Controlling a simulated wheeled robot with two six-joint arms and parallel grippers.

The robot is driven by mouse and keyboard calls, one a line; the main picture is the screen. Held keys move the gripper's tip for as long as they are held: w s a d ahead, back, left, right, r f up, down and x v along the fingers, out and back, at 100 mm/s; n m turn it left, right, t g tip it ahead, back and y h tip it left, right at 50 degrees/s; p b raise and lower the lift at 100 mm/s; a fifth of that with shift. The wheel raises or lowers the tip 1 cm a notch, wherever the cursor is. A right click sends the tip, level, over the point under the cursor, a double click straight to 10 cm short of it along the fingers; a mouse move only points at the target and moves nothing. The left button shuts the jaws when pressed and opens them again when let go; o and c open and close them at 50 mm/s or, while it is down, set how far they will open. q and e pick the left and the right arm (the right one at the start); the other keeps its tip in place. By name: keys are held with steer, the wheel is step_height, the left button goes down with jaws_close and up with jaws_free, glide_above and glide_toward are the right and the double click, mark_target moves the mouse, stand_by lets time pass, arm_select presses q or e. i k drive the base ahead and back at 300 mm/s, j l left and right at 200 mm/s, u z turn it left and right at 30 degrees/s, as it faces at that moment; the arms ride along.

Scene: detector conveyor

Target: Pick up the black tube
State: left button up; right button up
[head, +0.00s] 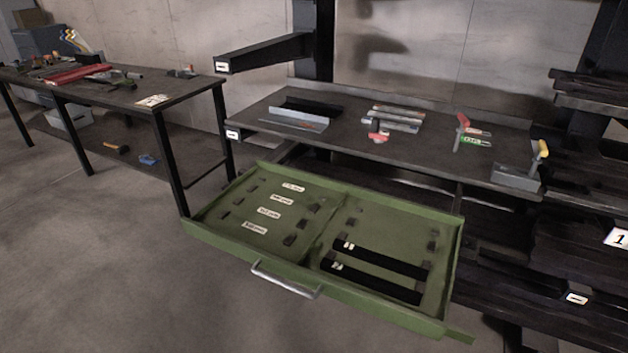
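Two long black tubes lie side by side in the right half of an open green drawer (222,248) in the head view. The farther black tube (385,260) and the nearer black tube (372,284) each have a small white mark at the left end. They rest near small dark holders at their ends.
The drawer has a silver handle (286,281) in front and several white labels in its left half. A dark workbench (340,135) with tools stands behind it. Another bench (130,92) is at left, and dark stacked shelving (575,220) at right. Floor at front left is clear.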

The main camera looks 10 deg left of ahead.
mark_target(400, 293)
steer(key=i+j, duration=0.25)
steer(key=j, duration=0.3)
steer(key=i+j+u, duration=0.1)
steer(key=i+j, duration=0.2)
steer(key=j, duration=0.3)
steer(key=i+j, duration=0.25)
steer(key=j, duration=0.3)
steer(key=i+j, duration=0.3)
steer(key=j, duration=0.2)
steer(key=i+j+u, duration=0.1)
steer(key=i+j, duration=0.2)
steer(key=j, duration=0.25)
steer(key=i+j, duration=0.3)
steer(key=j, duration=0.25)
steer(key=i+j+u, duration=0.1)
steer(key=i+j, duration=0.2)
steer(key=j, duration=0.2)
steer(key=i+j, duration=0.3)
steer(key=j, duration=0.2)
